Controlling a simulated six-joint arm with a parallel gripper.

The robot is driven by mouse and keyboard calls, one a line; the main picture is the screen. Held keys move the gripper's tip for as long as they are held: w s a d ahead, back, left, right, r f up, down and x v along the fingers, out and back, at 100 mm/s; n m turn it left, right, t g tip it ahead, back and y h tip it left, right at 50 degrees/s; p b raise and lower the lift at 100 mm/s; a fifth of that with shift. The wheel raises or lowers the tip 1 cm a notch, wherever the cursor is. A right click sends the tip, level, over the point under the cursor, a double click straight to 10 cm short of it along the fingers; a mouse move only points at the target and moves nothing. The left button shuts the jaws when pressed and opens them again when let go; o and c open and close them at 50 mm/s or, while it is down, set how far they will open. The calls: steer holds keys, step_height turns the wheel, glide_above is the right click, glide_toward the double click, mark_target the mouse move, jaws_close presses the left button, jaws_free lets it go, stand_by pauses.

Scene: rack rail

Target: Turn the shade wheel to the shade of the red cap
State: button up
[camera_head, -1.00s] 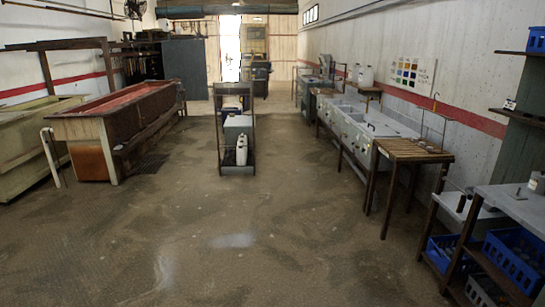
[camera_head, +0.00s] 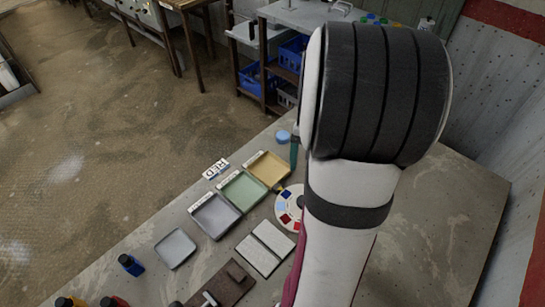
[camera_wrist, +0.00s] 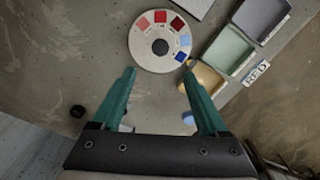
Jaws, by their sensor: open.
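The shade wheel, a white disc with several red and blue patches and a dark hub, shows in the wrist view (camera_wrist: 147,56) just beyond my fingertips. In the head view the wheel (camera_head: 284,220) is partly hidden behind my arm. My gripper (camera_wrist: 160,69) is open, its two green fingers wide apart with nothing between them. In the head view one green finger (camera_head: 294,152) shows beside my arm. A small red item (camera_head: 113,301), cut off at the bottom edge, may be a red cap; I cannot tell. A white sign reading RED (camera_head: 215,169) stands by the trays.
A yellow tray (camera_head: 268,169), green tray (camera_head: 243,190) and grey-lilac tray (camera_head: 215,215) lie in a row left of the wheel. A light-blue round piece (camera_head: 283,136) lies near my finger. A blue bottle (camera_head: 131,265) and white tile (camera_head: 265,248) are nearer.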

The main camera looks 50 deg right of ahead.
step_height(320, 180, down, 14)
steer(key=shift+r, duration=0.2)
jaws_close()
stand_by(1.3)
